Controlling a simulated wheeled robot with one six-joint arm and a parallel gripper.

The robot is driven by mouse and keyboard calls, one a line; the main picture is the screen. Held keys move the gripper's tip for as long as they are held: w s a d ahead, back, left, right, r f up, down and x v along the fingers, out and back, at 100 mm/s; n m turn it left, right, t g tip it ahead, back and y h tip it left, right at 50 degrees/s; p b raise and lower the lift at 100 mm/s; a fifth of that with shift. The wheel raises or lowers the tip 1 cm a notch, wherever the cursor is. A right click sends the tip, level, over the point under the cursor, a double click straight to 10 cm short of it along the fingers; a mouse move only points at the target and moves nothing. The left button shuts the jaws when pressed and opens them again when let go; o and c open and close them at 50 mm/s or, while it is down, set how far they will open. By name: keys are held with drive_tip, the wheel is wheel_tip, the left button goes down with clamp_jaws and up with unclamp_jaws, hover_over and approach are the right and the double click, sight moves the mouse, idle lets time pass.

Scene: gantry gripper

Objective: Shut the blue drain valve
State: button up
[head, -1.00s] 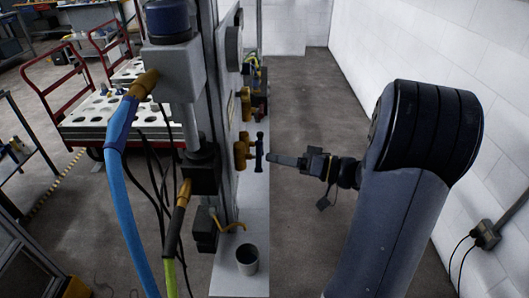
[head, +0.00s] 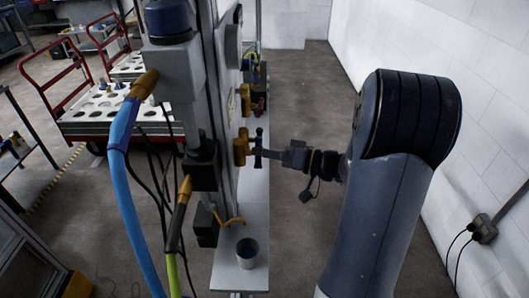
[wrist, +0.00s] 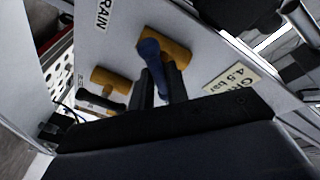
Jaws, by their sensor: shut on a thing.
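The drain valve has a blue lever handle (wrist: 149,50) on a brass body (wrist: 179,52) on the white panel in the wrist view. In the head view its brass body (head: 241,146) stands out from the panel, with the handle (head: 258,147) dark at its end. My gripper (wrist: 162,84) is shut on the blue handle, one finger on each side of it. In the head view my gripper (head: 268,153) reaches the handle from the right. Part of the handle is hidden between the fingers.
A second brass valve (wrist: 117,80) with a black handle (wrist: 101,100) is close by on the panel. A grey cup (head: 247,253) stands on the ledge below. Blue (head: 133,220) and green hoses hang left of the panel. The floor between panel and right wall is open.

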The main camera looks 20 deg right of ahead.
clamp_jaws()
drive_tip(key=shift+m, duration=0.3)
drive_tip(key=shift+w+m+g+h, duration=0.1)
drive_tip(key=shift+m+g+h, duration=0.35)
drive_tip(key=shift+m, duration=1.4)
drive_tip(key=shift+m+g+h, duration=0.15)
drive_tip(key=shift+m+g, duration=0.6)
drive_tip(key=shift+m, duration=1.1)
drive_tip(key=o, duration=0.6)
unclamp_jaws()
